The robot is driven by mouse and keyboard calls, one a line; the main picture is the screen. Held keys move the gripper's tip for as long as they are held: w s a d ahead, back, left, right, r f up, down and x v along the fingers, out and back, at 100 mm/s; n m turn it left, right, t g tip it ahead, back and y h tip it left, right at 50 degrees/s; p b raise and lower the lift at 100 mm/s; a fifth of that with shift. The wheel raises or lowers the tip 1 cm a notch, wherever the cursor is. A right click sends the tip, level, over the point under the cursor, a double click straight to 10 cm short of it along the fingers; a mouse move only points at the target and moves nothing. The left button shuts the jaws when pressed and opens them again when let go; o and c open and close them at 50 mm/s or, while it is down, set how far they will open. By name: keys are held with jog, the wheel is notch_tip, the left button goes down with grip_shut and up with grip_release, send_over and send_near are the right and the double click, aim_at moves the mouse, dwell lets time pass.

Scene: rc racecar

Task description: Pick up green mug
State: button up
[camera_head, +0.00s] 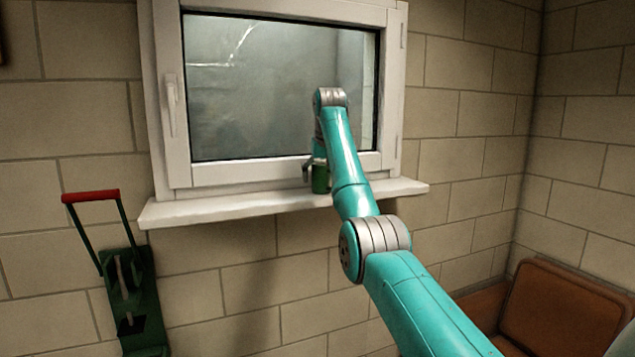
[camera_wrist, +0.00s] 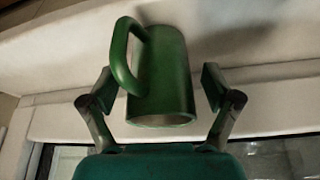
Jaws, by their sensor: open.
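The green mug (camera_wrist: 167,75) stands on the white window sill (camera_head: 240,207). In the wrist view it sits between the two fingers of my open gripper (camera_wrist: 158,88), its handle to the left and its rim toward the lower edge. A gap shows between the mug and the right finger; the left finger is close to the handle side, and I cannot tell if it touches. In the head view the mug (camera_head: 320,178) is partly hidden by my arm, with my gripper (camera_head: 312,170) around it. The mug's far side is hidden.
A white-framed window (camera_head: 275,88) rises right behind the sill, with a handle (camera_head: 171,105) on its left. A green device with a red handle (camera_head: 91,196) stands at the lower left. A brown leather chair (camera_head: 560,310) is at the lower right. The sill's left part is bare.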

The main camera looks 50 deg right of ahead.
jog(key=c, duration=1.4)
jog(key=shift+c, duration=0.2)
